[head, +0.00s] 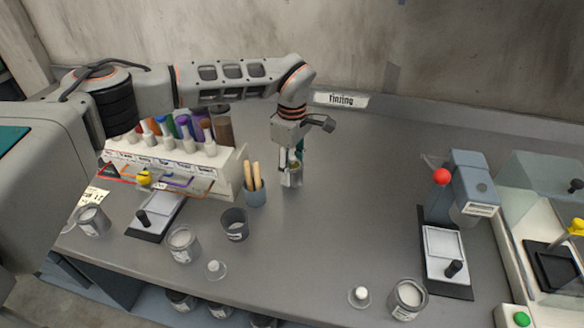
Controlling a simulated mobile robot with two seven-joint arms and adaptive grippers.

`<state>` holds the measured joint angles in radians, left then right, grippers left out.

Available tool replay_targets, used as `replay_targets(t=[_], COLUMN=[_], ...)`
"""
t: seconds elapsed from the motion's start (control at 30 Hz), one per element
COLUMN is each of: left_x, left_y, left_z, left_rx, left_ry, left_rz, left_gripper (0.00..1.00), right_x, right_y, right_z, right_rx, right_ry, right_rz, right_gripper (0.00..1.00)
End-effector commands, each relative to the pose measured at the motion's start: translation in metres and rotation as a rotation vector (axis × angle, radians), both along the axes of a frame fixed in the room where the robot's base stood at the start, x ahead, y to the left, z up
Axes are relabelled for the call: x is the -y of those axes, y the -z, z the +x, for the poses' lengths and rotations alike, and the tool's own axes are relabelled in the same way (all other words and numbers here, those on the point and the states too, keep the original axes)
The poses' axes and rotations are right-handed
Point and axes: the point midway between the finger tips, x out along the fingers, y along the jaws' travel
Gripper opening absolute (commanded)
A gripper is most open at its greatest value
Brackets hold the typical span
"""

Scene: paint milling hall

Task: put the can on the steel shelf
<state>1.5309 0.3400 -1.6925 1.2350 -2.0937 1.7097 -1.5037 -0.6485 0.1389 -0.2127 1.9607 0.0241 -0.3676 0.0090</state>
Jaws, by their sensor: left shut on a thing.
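My left gripper (291,164) points down over the middle of the grey bench and is shut on a small metallic can (292,181). The fingers cover much of this can, and I cannot tell whether its bottom touches the bench. Other open cans stand on the bench: one at far left (90,221), one with pale contents (183,244), a dark empty-looking one (235,225) and one at front right (408,299). A low shelf (152,297) under the bench, likely the steel shelf, is partly hidden by the bench top and holds several cans. My right gripper is out of view.
A cup with wooden sticks (255,191) stands just left of the gripper. Flat devices stand at left (157,215) and right (447,250). The bench between the gripper and the right device is clear.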

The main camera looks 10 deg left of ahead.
Motion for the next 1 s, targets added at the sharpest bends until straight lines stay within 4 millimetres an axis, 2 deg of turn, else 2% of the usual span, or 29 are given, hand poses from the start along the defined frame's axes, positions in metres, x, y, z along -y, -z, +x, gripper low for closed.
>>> replay_targets(t=[0.17,0.2,0.23,0.67,0.77,1.0], left_x=[0.000,0.000,0.000,0.000,0.000,0.000], left_y=[0.003,0.003,0.003,-0.002,-0.014,-0.062], left_z=[0.000,0.000,0.000,0.000,0.001,0.001], left_rx=[0.000,0.000,0.000,0.001,0.004,0.004], left_ry=[0.001,0.001,0.001,0.001,0.002,0.000], left_rz=[0.000,0.000,0.000,0.000,0.000,0.001], left_gripper=[0.11,0.48,0.56,0.57,0.57,0.57], right_x=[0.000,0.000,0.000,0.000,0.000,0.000], right_y=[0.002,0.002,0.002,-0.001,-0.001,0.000], right_z=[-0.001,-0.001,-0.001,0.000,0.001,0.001], right_rx=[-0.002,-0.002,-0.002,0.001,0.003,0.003], right_ry=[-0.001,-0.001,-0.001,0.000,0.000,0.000], right_rz=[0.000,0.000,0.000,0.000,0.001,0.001], right_gripper=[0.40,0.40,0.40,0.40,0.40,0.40])
